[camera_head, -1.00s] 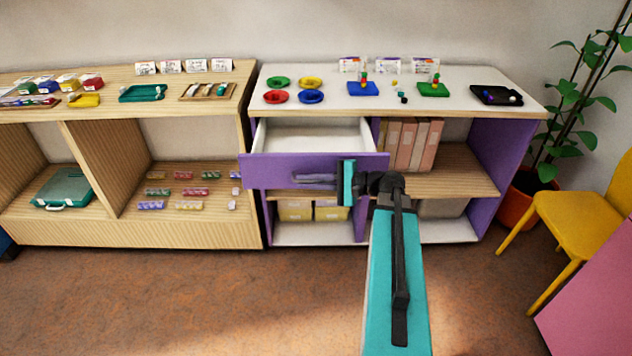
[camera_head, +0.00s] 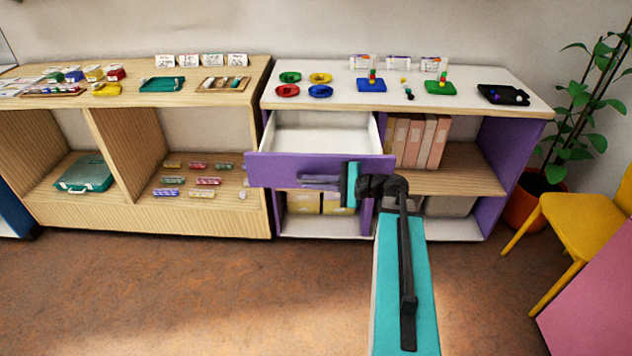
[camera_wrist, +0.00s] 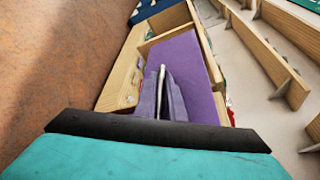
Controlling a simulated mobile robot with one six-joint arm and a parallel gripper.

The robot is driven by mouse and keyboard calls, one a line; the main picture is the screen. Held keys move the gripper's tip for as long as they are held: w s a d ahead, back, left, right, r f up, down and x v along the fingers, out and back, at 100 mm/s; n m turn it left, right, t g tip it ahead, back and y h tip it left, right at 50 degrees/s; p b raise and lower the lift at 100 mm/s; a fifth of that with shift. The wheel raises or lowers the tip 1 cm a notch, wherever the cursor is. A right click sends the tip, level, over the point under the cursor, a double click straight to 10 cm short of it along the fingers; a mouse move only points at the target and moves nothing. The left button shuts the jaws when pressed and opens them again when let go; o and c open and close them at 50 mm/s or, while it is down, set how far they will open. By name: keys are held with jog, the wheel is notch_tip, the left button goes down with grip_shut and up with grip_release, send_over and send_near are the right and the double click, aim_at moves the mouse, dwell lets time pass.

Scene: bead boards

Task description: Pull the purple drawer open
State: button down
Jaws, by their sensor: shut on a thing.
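The purple drawer (camera_head: 275,170) stands pulled out of the white-topped shelf unit, and its empty white inside shows from above. My gripper (camera_head: 330,181) is at the right half of the drawer front, shut on the drawer's handle (camera_head: 318,179). In the wrist view the purple drawer front (camera_wrist: 186,58) lies ahead, and my gripper's fingers (camera_wrist: 161,88) reach to it. The fingers hide most of the handle there.
The white top (camera_head: 440,100) of the unit holds colored bowls, small bead boards and a black tray (camera_head: 502,94). A wooden shelf unit (camera_head: 150,226) stands to the left. A yellow chair (camera_head: 580,222) is at the right. The floor (camera_head: 200,290) in front is clear.

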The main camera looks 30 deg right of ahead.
jog(key=c, duration=2.1)
grip_release()
jog(key=shift+a, duration=0.1)
jog(key=shift+v, duration=6.95)
jog(key=shift+w, duration=0.1)
